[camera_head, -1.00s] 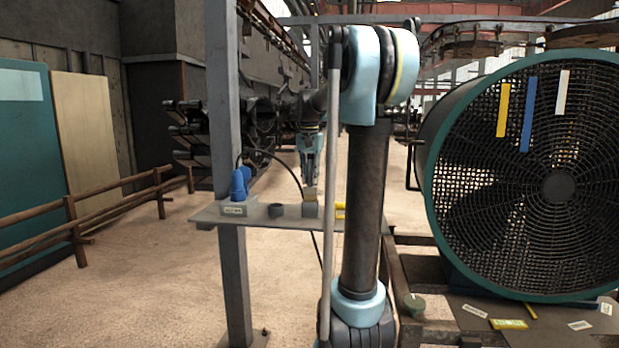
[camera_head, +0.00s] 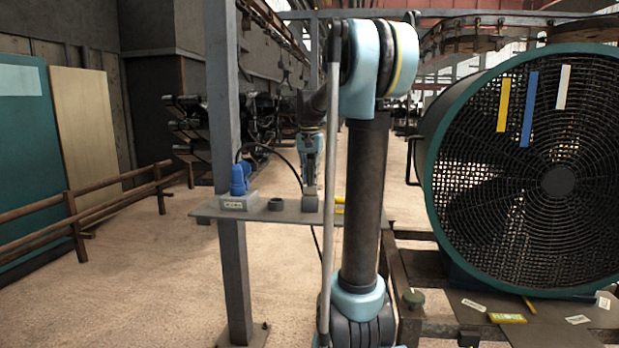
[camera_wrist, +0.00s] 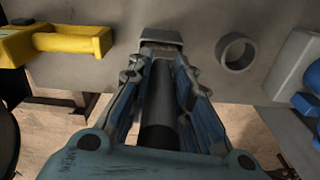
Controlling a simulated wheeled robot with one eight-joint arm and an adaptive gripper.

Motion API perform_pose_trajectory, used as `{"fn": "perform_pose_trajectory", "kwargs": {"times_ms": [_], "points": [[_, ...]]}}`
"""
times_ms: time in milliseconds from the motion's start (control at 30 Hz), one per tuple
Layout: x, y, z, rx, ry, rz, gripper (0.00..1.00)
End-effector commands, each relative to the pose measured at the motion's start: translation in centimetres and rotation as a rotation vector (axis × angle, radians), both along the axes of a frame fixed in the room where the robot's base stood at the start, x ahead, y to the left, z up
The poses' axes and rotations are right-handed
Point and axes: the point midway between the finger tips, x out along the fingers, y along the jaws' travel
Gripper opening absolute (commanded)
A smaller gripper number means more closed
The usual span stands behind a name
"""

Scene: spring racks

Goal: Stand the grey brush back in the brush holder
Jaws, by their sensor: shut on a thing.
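My gripper (camera_head: 311,182) points down over the shelf and is shut on the grey brush. In the wrist view the brush's dark handle (camera_wrist: 160,105) runs between the fingers (camera_wrist: 160,72).
A steel post (camera_head: 229,120) stands left of the arm. A big fan (camera_head: 535,180) stands at right.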

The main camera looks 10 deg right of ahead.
Motion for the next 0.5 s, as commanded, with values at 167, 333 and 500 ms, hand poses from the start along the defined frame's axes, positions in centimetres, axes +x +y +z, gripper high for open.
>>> {"fn": "perform_pose_trajectory", "kwargs": {"times_ms": [167,333,500], "points": [[0.02,0.0,-0.35,0.0,0.0,0.0,0.0],[0.02,0.0,-0.7,0.0,0.0,0.0,0.0],[0.01,0.0,-1.06,0.0,0.0,0.0,0.0]]}}
